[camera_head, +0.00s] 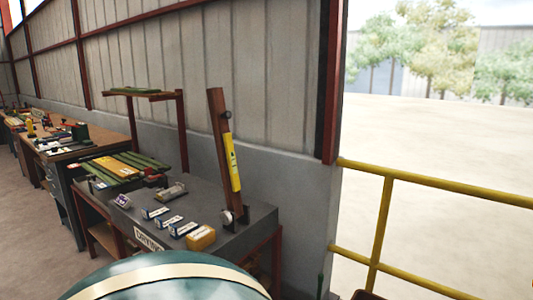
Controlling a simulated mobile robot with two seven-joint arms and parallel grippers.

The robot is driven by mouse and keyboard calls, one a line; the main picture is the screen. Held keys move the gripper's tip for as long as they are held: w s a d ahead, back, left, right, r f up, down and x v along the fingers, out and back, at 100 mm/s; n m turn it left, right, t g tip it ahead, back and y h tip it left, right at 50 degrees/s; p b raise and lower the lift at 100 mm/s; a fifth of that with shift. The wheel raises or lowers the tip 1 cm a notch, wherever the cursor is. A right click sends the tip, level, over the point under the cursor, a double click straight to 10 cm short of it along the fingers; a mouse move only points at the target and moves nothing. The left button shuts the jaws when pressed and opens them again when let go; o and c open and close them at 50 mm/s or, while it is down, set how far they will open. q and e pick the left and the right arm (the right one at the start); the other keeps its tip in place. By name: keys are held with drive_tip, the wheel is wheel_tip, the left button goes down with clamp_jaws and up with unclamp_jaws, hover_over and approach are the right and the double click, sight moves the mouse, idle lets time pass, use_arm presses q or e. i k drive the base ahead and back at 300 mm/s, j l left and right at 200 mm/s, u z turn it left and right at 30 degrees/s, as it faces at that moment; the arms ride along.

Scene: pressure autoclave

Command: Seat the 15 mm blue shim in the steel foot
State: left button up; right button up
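I cannot make out the 15 mm blue shim for certain. Several small blue-and-white blocks (169,221) lie in a row on the grey bench top, their markings too small to read. I cannot clearly identify the steel foot. A brown post (217,111) leans slightly at the bench's right end, with a yellow level-like bar (234,161) along it and dark metal around its base (239,217). Neither of my grippers is in view.
The labelled bench (257,219) also carries a yellow block (201,237) and green and yellow bars (117,168). A teal rounded surface (165,277) fills the bottom foreground. A yellow railing (383,222) stands at right; another cluttered bench (72,150) stands farther left.

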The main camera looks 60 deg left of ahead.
sight(163, 194)
drive_tip(key=u, duration=2.4)
